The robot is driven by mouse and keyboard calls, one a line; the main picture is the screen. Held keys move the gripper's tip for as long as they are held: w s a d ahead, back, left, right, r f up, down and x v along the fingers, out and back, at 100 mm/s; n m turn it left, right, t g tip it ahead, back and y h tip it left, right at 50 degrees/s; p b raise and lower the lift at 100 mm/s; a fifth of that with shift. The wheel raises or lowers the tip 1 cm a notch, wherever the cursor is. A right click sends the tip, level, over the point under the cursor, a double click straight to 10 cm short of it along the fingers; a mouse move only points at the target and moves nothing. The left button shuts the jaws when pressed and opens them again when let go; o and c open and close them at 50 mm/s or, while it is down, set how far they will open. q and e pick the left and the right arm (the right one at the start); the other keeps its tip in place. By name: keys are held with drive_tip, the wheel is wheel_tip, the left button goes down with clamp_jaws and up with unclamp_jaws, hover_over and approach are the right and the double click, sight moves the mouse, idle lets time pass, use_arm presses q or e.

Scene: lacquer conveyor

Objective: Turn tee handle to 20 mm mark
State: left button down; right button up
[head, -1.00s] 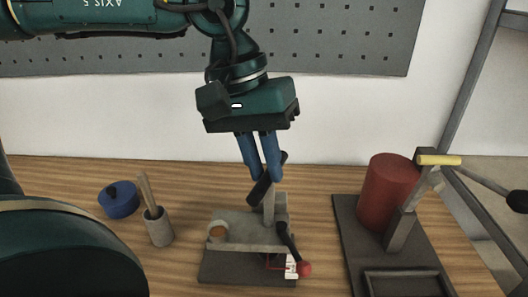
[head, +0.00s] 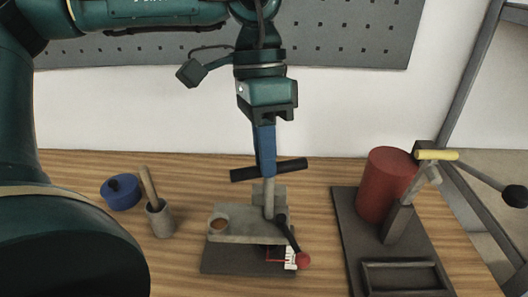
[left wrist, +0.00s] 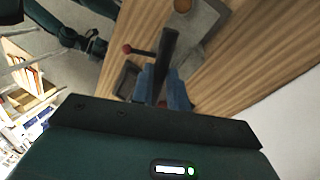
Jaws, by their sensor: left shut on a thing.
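The tee handle (head: 292,166) is a dark bar on top of a grey upright post (head: 269,198) in a grey fixture (head: 238,237). It lies nearly level across the head view, its right end slightly higher. My left gripper (head: 266,168) comes from above and is shut on the bar near its middle. In the left wrist view the bar (left wrist: 167,48) runs out between the blue fingers (left wrist: 161,88). A white scale (head: 290,260) with red marking is on the fixture's front right; its numbers are too small to read. My right gripper (left wrist: 95,46) seems to show blurred in the left wrist view.
A black lever with a red knob (head: 303,260) stands beside the scale. A red cylinder (head: 386,184) and yellow-handled lever (head: 437,155) are right.

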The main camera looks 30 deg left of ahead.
use_arm(q)
drive_tip(key=shift+w+f+m+b, duration=0.1)
drive_tip(key=shift+f+m+b, duration=0.15)
drive_tip(key=shift+m+b, duration=1.15)
drive_tip(key=shift+b, duration=0.7)
drive_tip(key=shift+r+m+g+y+b, duration=0.15)
drive_tip(key=shift+m+g+y+b, duration=0.15)
drive_tip(key=shift+b, duration=0.1)
drive_tip(key=shift+r, duration=0.1)
use_arm(e)
drive_tip(key=shift+s+d+f+m+t, duration=0.1)
drive_tip(key=shift+d+f+m+t, duration=0.2)
drive_tip(key=shift+d+f+t, duration=0.25)
drive_tip(key=shift+r, duration=0.1)
drive_tip(key=shift+a, duration=0.1)
use_arm(q)
drive_tip(key=c, duration=1.4)
unclamp_jaws()
drive_tip(key=shift+o, duration=0.2)
use_arm(e)
drive_tip(key=shift+s+a, duration=0.1)
